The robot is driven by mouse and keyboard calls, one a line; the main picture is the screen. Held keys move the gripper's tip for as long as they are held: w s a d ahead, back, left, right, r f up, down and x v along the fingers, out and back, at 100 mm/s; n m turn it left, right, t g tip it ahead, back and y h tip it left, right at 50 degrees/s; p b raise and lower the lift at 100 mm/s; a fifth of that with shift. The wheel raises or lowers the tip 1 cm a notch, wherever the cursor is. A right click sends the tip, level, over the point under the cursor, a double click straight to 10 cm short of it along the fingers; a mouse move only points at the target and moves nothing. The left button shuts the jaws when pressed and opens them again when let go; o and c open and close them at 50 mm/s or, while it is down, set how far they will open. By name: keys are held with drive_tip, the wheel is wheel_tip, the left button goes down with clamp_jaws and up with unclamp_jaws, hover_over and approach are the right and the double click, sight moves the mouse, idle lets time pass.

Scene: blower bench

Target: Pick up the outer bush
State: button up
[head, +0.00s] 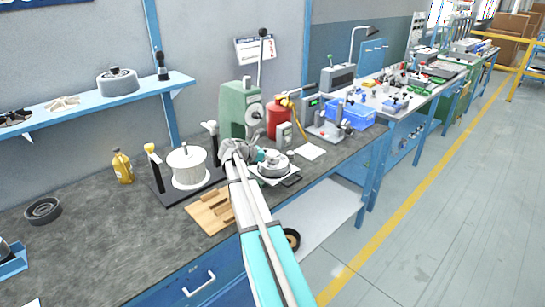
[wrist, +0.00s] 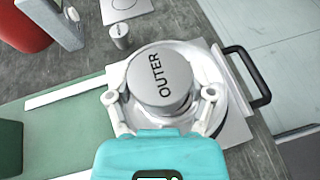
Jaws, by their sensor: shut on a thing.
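The outer bush (wrist: 160,75) is a short grey cylinder with OUTER printed on its top, in the middle of the wrist view. My gripper (wrist: 160,96) has one finger on each side of it and is shut on it. The bush is upright over a round, pale metal dish (wrist: 233,108) on a square plate. I cannot tell whether it rests in the dish or is slightly raised. In the head view my gripper (head: 265,156) is over the same round fixture (head: 272,176) near the bench's front edge, and mostly hides the bush.
A black handle (wrist: 256,78) sticks out from the plate's right side. A smaller grey cylinder (wrist: 120,37) stands behind. A green press (head: 237,108), a red canister (head: 278,118) and a white drum (head: 188,167) stand close by. A wooden board (head: 210,211) lies at the front.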

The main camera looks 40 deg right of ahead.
drive_tip(key=shift+r+p, duration=0.6)
drive_tip(key=shift+r, duration=0.2)
drive_tip(key=s+a+r+p, duration=0.6)
drive_tip(key=s+r+p, duration=0.4)
drive_tip(key=s, duration=0.2)
drive_tip(key=shift+s+r+p, duration=0.35)
drive_tip(key=shift+p, duration=0.05)
drive_tip(key=shift+r, duration=0.1)
